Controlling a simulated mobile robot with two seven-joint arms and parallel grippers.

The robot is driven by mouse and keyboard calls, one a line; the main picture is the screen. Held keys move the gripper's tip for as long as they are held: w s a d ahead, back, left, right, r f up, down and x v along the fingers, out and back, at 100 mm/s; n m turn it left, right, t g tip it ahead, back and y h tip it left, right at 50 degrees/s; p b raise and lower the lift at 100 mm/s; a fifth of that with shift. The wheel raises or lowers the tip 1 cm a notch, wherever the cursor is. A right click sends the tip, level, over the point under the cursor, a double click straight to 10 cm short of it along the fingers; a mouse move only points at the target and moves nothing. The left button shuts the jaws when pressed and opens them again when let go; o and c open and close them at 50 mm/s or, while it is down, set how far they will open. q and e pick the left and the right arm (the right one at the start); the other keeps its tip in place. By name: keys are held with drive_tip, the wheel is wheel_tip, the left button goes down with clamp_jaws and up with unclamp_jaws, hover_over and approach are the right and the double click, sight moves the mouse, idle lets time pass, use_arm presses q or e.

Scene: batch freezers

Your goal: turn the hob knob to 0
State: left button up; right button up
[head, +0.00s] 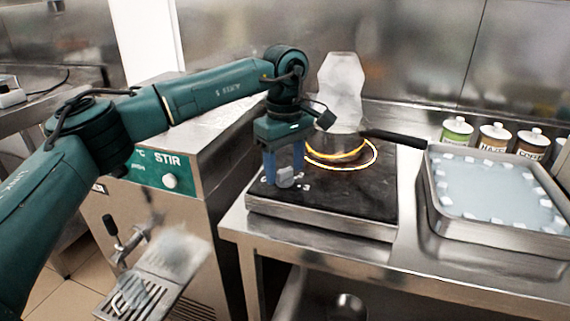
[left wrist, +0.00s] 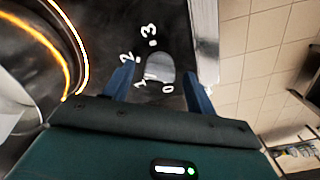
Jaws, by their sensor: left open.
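The hob (head: 345,195) is a black plate in a steel frame, with a ring glowing orange (head: 372,150) under a pan. The hob knob (head: 286,178) is small and pale, at the hob's near left corner. It also shows in the left wrist view (left wrist: 160,68), with the marks 0, 1, 2 and 3 around it. Its pointer is too unclear to read. My left gripper (head: 283,174) points down over the knob, its blue fingers open. In the left wrist view, the fingers (left wrist: 158,76) stand on either side of the knob, with gaps. My right gripper is not in view.
The pan's black handle (head: 394,138) reaches right over the hob. A pale translucent shape, like steam, rises above the pan. A steel tray (head: 487,232) of cloudy liquid and pale cubes stands right. Several labelled tins (head: 494,138) stand behind it. The batch freezer (head: 170,181) stands left.

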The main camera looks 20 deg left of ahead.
use_arm(q)
drive_tip(key=c, duration=1)
